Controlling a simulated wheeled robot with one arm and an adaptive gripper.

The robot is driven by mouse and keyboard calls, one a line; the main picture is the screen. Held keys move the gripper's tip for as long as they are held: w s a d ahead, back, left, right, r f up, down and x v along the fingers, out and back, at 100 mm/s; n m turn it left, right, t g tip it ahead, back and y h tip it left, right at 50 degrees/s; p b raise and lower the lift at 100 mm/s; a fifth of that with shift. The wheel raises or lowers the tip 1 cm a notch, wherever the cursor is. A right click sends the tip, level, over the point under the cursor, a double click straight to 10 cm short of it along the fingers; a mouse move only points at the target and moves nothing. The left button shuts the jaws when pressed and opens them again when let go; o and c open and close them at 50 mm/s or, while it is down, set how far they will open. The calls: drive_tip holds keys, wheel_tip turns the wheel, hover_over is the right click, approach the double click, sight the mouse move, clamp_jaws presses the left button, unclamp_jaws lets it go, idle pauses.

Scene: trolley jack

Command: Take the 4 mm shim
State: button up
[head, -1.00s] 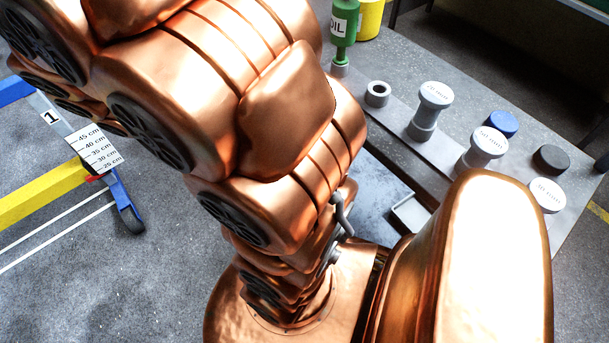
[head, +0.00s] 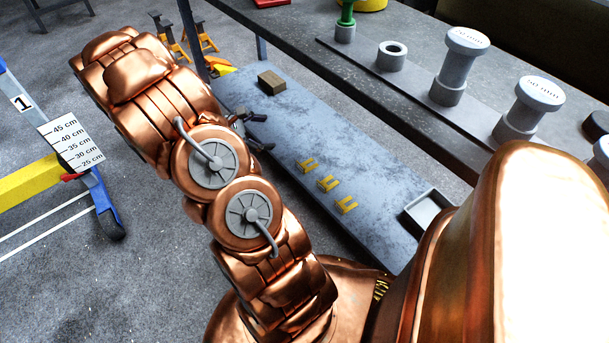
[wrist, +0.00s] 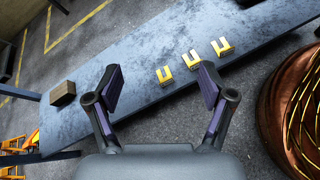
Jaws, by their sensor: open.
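No thickness marking is readable, so I cannot tell which is 4 mm. My gripper (head: 263,132) is open and empty at the shelf's near edge, left of the shims in the head view. In the wrist view its fingers (wrist: 159,72) are spread, with the shims beyond and to the right.
The lower shelf (head: 375,170) also holds a brown block (head: 271,82) and a grey tray (head: 428,212). The upper bench (head: 420,85) with grey posts overhangs the far side. A blue-and-yellow frame (head: 95,200) with a scale stands left. Yellow stands (head: 205,38) are behind.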

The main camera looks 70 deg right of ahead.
drive_tip(key=d+f+n+h+b, duration=0.15)
drive_tip(key=d+f+b, duration=0.35)
drive_tip(key=f, duration=0.8)
drive_tip(key=n+t+b, duration=0.1)
drive_tip(key=n+b, duration=0.4)
approach(300, 167)
drive_tip(key=x, duration=0.4)
drive_tip(key=shift+m+h, duration=0.25)
drive_tip(key=shift+b+x, duration=1.75)
drive_tip(key=shift+x, duration=1.55)
drive_tip(key=c, duration=1.4)
drive_tip(key=shift+o, duration=0.2)
